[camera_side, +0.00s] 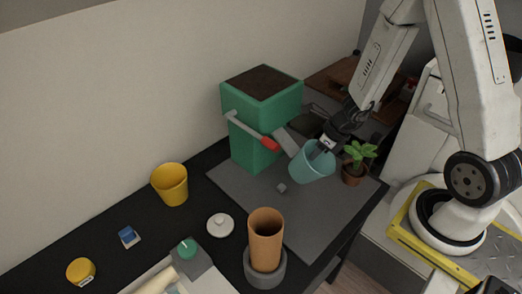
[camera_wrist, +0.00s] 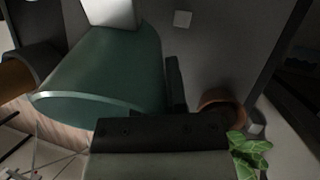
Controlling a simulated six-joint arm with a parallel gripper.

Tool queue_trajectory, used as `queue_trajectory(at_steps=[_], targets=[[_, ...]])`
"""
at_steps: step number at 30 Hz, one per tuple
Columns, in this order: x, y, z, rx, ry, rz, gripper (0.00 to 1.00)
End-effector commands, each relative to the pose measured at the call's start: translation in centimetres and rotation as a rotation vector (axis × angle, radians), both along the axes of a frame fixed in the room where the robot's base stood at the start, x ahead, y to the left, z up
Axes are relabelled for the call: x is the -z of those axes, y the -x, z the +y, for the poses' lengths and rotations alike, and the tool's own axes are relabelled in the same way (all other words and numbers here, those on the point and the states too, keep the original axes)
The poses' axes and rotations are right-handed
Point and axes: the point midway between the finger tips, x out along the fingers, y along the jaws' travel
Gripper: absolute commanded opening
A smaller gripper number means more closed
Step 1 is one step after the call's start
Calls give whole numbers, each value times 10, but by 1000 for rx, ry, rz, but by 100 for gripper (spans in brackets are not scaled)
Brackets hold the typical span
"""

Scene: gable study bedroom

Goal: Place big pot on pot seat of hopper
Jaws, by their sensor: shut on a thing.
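A teal pot (camera_side: 311,166), which looks like the big pot, is held at its rim by my gripper (camera_side: 324,146). My gripper is shut on the pot wall. In the wrist view the teal pot (camera_wrist: 105,75) fills the upper left. The green hopper (camera_side: 255,145) stands to the left, with dark soil on top and a red-handled lever (camera_side: 268,143). I cannot make out a separate pot seat.
A potted plant (camera_side: 355,165) stands close right of the teal pot. A small grey cube (camera_side: 282,187) lies on the grey mat (camera_side: 245,200). A tall terracotta cup (camera_side: 265,245) stands in a grey ring in front. A yellow pot (camera_side: 170,187) and white lid (camera_side: 220,225) are left.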

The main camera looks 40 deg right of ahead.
Motion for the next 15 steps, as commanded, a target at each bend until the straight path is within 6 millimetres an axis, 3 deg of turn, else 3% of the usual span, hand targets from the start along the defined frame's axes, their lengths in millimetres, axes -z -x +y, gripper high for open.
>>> queue_trajectory(at_steps=[7, 15], targets=[[18, -1, 0, 1, -1, -3, 0], [22, -1, 0, -1, 0, -4, 0]])
